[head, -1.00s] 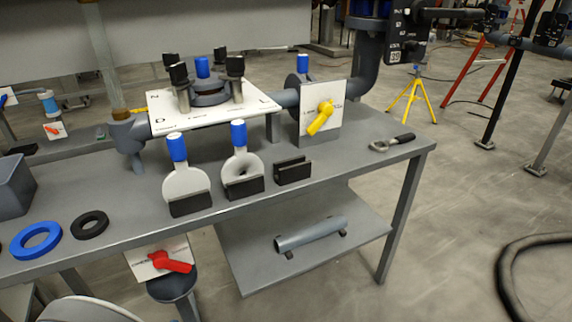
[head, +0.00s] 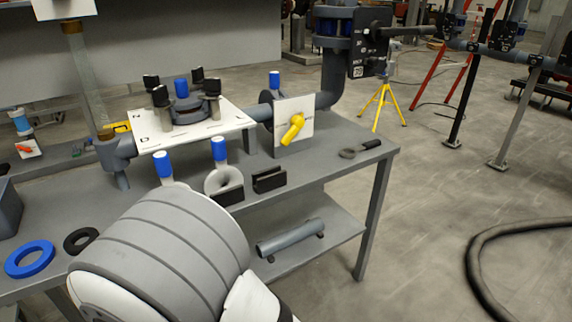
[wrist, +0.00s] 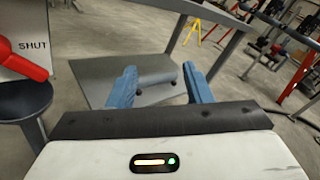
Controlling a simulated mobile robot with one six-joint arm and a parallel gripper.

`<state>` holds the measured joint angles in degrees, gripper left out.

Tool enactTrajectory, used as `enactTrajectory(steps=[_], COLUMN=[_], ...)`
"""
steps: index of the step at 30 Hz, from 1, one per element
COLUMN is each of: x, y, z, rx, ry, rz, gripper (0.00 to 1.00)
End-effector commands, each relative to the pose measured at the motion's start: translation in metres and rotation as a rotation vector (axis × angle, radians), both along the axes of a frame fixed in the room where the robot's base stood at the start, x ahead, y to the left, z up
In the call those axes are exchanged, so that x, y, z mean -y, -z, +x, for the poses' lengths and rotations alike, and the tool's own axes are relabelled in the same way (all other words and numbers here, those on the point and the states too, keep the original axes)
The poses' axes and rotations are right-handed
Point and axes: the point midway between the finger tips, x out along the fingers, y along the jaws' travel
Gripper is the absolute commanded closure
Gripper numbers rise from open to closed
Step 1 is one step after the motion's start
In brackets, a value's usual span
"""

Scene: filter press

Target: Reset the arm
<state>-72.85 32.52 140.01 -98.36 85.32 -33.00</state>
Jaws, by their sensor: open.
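My gripper (wrist: 160,86) shows in the wrist view with its two blue fingers spread apart and nothing between them. Beyond the fingers are the grey lower shelf (wrist: 98,90) of the bench and a pipe piece lying on it. In the head view my arm covers the front left part of the bench (head: 335,150), and the gripper itself is not visible there.
The bench holds a blue ring (head: 30,259), a black ring (head: 80,240), blue-handled plates (head: 222,180) in black holders and a yellow-handled valve (head: 293,128). A red handle (wrist: 22,62) beside "SHUT" is left of the gripper. A hose (head: 480,275) lies on the floor.

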Motion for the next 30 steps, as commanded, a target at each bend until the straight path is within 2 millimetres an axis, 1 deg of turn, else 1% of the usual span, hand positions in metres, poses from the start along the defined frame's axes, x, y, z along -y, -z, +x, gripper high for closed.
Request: enactTrajectory(steps=[1,2,3,5,6,8,9,12,14,15,17,18,20,22,24,27,28,30], x=[0.029,0.048,0.075,0.116,0.141,0.175,0.196,0.238,0.256,0.265,0.276,0.281,0.285,0.287,0.288,0.287,0.287,0.287], y=[-0.027,-0.039,-0.053,-0.073,-0.085,-0.100,-0.110,-0.132,-0.144,-0.153,-0.166,-0.175,-0.190,-0.209,-0.228,-0.253,-0.259,-0.272], z=[0.014,0.020,0.027,0.031,0.030,0.025,0.020,0.001,-0.012,-0.021,-0.033,-0.040,-0.049,-0.057,-0.060,-0.061,-0.061,-0.060], rx=[-0.011,-0.019,-0.028,-0.039,-0.040,-0.037,-0.031,0.001,0.031,0.057,0.103,0.139,0.200,0.282,0.368,0.485,-0.512,-0.529], ry=[0.122,0.201,0.319,0.497,0.613,0.783,0.895,1.164,1.319,1.418,1.560,1.651,1.778,1.910,2.015,2.118,-2.131,-2.006], rz=[0.073,0.122,0.197,0.317,0.400,0.528,0.618,0.852,1.001,1.104,1.263,1.372,1.542,1.746,1.942,2.191,-2.242,-2.190], gripper=[0.55,0.55,0.55,0.55,0.55,0.55,0.55,0.55,0.55,0.55,0.55,0.55,0.55,0.55,0.55,0.55,0.55,0.55])
